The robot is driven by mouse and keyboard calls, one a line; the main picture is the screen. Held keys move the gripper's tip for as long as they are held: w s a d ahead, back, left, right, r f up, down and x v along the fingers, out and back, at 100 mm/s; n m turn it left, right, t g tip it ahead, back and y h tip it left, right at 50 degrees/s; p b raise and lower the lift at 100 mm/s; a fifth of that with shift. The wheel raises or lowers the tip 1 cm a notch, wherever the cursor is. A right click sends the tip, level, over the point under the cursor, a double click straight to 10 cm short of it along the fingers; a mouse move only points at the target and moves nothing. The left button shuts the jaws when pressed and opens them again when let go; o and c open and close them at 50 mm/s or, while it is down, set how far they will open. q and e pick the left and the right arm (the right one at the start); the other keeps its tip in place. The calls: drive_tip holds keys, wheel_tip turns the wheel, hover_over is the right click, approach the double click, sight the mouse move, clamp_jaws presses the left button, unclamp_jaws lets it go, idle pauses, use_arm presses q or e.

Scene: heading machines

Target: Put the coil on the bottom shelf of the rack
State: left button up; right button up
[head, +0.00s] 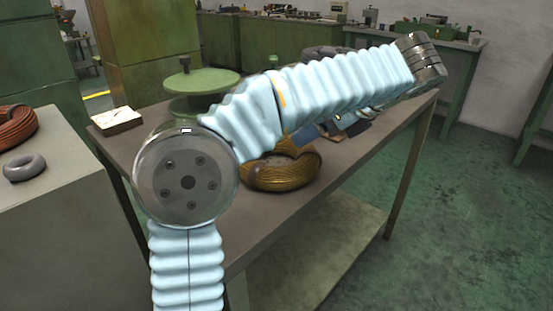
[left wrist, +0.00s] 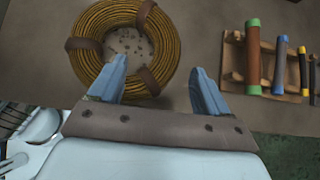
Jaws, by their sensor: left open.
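The coil (head: 280,178) is a ring of yellow-brown wire with dark bands, lying flat on the brown table (head: 300,208). It is partly hidden behind my left arm in the head view. In the left wrist view the coil (left wrist: 88,42) fills the upper left. My left gripper (left wrist: 160,72) is open and empty. Its left finger overlaps the inside of the ring, its right finger is outside, and part of the ring lies between them. I cannot tell the height gap. A low shelf (head: 310,250) shows under the table; no separate rack is clear. My right gripper is out of view.
A wooden holder with coloured rods (left wrist: 253,60) lies right of the coil. A green round stand (head: 200,82) and a small white box (head: 117,120) are on the table. A grey block (head: 50,200) with other coils stands at left. Green floor is free at right.

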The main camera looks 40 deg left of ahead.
use_arm(q)
drive_tip(key=x, duration=0.7)
drive_tip(key=shift+w+d+f, duration=0.15)
drive_tip(key=shift+w+f, duration=0.25)
drive_tip(key=shift+f, duration=0.05)
clamp_jaws()
drive_tip(key=shift+r, duration=0.55)
drive_tip(key=r, duration=0.2)
drive_tip(key=shift+s+d+r, duration=0.15)
drive_tip(key=shift+d+r, duration=0.05)
drive_tip(key=shift+r, duration=0.15)
drive_tip(key=s+d+r, duration=0.1)
drive_tip(key=r, duration=0.1)
drive_tip(key=s+d+r, duration=0.2)
drive_tip(key=r, duration=0.1)
drive_tip(key=shift+s+d+r, duration=0.2)
drive_tip(key=shift+r, duration=0.1)
drive_tip(key=s+d+r, duration=0.3)
drive_tip(key=s+d, duration=0.3)
drive_tip(key=shift+r, duration=0.3)
